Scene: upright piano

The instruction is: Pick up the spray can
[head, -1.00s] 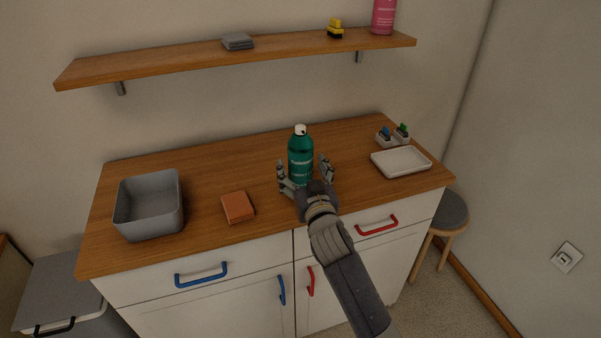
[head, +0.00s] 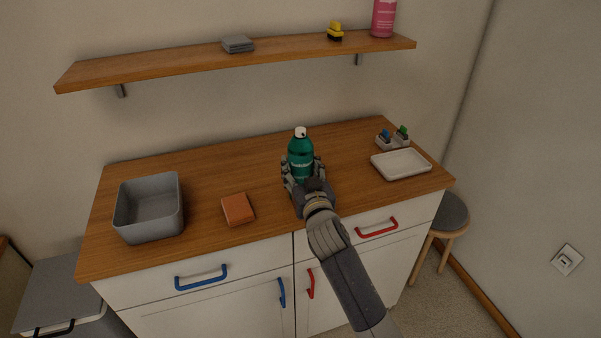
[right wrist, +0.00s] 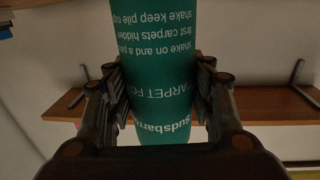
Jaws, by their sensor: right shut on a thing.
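The spray can (head: 301,152) is green with a white cap and stands upright on the wooden counter in the head view. My right gripper (head: 303,172) is shut on its lower body, one finger on each side. In the right wrist view the can (right wrist: 157,65) fills the middle, its printed label upside down, with the fingers of my right gripper (right wrist: 162,95) against both sides. The can's base is hidden behind the gripper in the head view. My left gripper is not in view.
On the counter (head: 205,170) are a grey bin (head: 150,222), an orange-brown block (head: 237,208), a white tray (head: 401,163) and small holders with blue and green items (head: 394,138). A wall shelf (head: 200,62) runs above, with a pink bottle (head: 383,18).

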